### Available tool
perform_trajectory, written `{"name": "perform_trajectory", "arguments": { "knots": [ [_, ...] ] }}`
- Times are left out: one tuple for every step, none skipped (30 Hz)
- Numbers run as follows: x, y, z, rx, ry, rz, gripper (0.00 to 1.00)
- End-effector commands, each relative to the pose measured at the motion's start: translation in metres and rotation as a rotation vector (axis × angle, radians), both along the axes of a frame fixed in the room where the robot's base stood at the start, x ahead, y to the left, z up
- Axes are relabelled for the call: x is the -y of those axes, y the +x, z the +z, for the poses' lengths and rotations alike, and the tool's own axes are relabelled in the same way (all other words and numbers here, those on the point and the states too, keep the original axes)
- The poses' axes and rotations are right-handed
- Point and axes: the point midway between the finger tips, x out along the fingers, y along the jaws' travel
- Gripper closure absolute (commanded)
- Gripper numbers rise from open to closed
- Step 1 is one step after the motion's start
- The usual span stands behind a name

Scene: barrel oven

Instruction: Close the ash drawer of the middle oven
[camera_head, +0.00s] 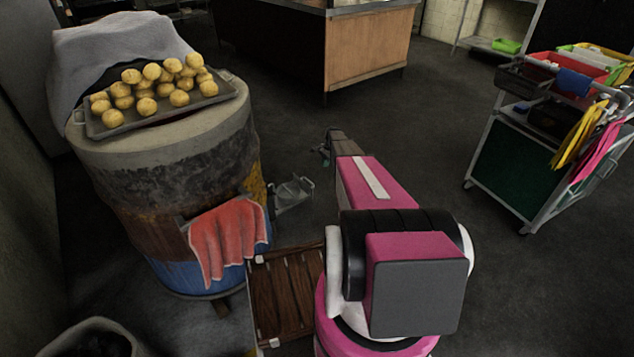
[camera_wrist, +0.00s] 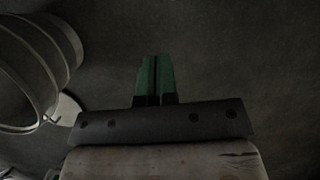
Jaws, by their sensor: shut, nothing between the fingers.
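The barrel oven (camera_head: 190,185) stands at the left, with a rusty, blue-based body and a pale top. A grey metal piece with a handle (camera_head: 293,192) sticks out low at its right side; it looks like the ash drawer, pulled out, but its inner end is hidden behind the barrel. My gripper (camera_head: 325,150) is beyond and to the right of that piece, apart from it, low over the dark floor. In the wrist view its green fingers (camera_wrist: 155,78) are together and hold nothing. A curved grey metal object (camera_wrist: 38,70) shows at the left there; I cannot tell what it is.
A tray of rolls (camera_head: 110,128) and a grey cloth (camera_head: 115,45) lie on the oven. A red cloth (camera_head: 228,242) hangs on its side. A slatted wooden piece (camera_head: 285,300) stands near my arm. A cart (camera_head: 520,170) is at the right. Dark floor between is clear.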

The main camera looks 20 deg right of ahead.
Motion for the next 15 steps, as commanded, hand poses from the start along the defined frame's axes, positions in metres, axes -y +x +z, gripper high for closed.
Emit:
{"name": "perform_trajectory", "arguments": {
  "knots": [
    [0.012,0.018,-0.013,-0.009,0.006,-0.033,1.00],
    [0.016,0.022,-0.017,-0.014,0.009,-0.051,1.00],
    [0.020,0.026,-0.021,-0.018,0.013,-0.070,1.00],
    [0.023,0.028,-0.024,-0.021,0.015,-0.080,1.00],
    [0.025,0.030,-0.026,-0.024,0.016,-0.090,1.00],
    [0.027,0.031,-0.028,-0.026,0.017,-0.099,1.00],
    [0.028,0.032,-0.029,-0.027,0.018,-0.103,1.00],
    [0.028,0.032,-0.030,-0.028,0.019,-0.106,1.00],
    [0.028,0.032,-0.031,-0.029,0.019,-0.107,1.00],
    [0.027,0.031,-0.032,-0.029,0.019,-0.107,1.00],
    [0.027,0.031,-0.033,-0.029,0.019,-0.107,1.00],
    [0.026,0.030,-0.036,-0.028,0.019,-0.106,1.00],
    [0.025,0.030,-0.038,-0.028,0.019,-0.106,1.00],
    [0.024,0.030,-0.041,-0.028,0.019,-0.105,1.00],
    [0.023,0.030,-0.046,-0.029,0.018,-0.104,1.00]
  ]
}}
